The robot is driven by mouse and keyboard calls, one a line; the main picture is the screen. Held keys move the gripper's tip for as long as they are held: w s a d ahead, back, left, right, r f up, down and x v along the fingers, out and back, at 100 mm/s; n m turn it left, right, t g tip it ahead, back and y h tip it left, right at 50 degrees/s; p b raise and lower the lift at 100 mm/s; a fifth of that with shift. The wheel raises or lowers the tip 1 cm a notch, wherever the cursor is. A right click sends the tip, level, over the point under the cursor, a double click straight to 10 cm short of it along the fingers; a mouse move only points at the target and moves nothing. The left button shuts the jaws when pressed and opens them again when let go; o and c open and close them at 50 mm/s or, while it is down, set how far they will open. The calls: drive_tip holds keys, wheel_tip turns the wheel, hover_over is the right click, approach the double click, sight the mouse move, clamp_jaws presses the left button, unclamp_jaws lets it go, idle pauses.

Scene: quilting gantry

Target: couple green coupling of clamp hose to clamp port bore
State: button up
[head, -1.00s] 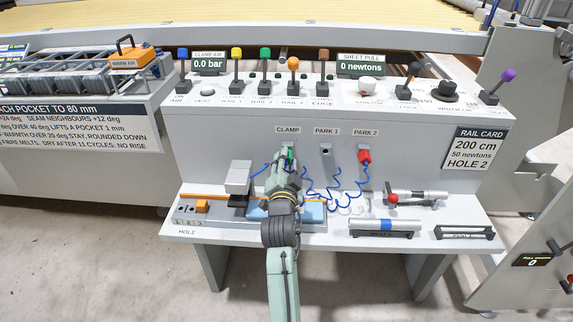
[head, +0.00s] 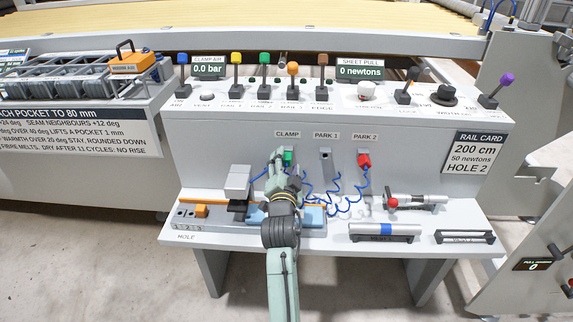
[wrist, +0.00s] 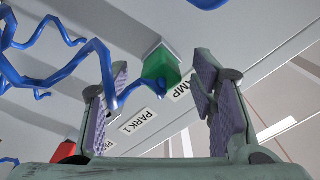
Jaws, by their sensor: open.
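The green coupling (head: 288,157) sits at the clamp port (head: 288,148) under the CLAMP label. In the wrist view the green coupling (wrist: 160,67) is against the grey port block (wrist: 163,47), with no clear gap showing. The bore itself is hidden behind it. The blue clamp hose (wrist: 105,62) runs from the coupling off to the left in that view. My gripper (head: 277,160) is at the port. In the wrist view my gripper (wrist: 163,75) is open, its two purple pads standing apart on either side of the coupling, clear of it.
A red coupling (head: 364,160) sits at PARK 2. The PARK 1 port (head: 325,155) is empty. Blue coiled hose (head: 330,200) hangs by the panel. A grey block (head: 238,179) stands left of my gripper. The clamp air display (head: 208,69) reads 0.0 bar.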

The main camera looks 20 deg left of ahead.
drive_tip(key=v, duration=1.2)
idle(0.4)
